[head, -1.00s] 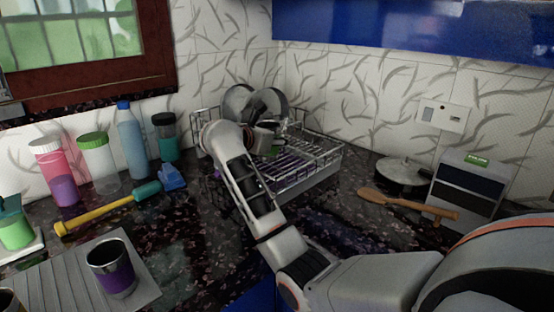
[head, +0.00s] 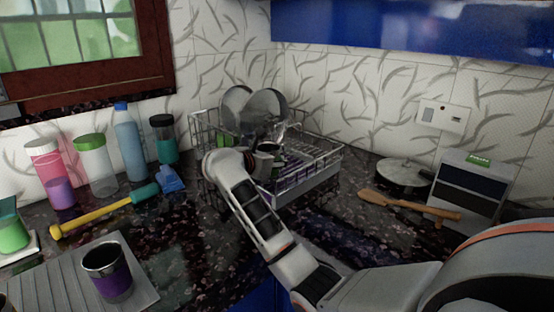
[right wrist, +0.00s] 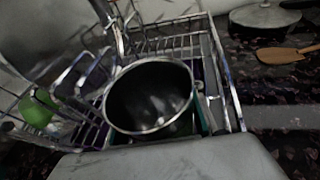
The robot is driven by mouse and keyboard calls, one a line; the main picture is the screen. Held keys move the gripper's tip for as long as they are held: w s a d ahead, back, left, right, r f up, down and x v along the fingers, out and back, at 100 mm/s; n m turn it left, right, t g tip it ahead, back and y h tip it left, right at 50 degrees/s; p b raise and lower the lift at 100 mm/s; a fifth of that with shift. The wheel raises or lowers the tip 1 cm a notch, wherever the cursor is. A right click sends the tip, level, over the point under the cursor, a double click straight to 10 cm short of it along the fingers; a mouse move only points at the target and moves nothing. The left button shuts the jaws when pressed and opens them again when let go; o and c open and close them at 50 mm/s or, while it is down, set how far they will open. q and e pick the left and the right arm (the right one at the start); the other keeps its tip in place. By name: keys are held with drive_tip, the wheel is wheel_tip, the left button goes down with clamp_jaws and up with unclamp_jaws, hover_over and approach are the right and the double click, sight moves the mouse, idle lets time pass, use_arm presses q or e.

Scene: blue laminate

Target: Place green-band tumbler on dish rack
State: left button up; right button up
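The green-band tumbler (head: 268,148) is at my right gripper (head: 262,158), over the dish rack (head: 322,172), in front of the plates. In the right wrist view the tumbler (right wrist: 150,95) shows its dark open mouth and steel rim, roughly upright, with a bit of teal at its right side. The rack's wires (right wrist: 180,40) surround it. The gripper appears shut on it, though the fingers are mostly hidden. I cannot tell whether its base touches the rack floor. My left gripper is not in view.
Plates (head: 264,108) stand in the rack's back, with a green item (right wrist: 38,108) at its left. A purple-band tumbler (head: 107,272) stands on a ribbed board (head: 60,280). Bottles (head: 128,140) line the left wall. A lidded pan (head: 403,172) and wooden spoon (head: 395,200) lie right of the rack.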

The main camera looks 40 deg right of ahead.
drive_tip(key=o, duration=0.8)
drive_tip(key=shift+r, duration=0.15)
drive_tip(key=p+v, duration=0.1)
drive_tip(key=v, duration=1.1)
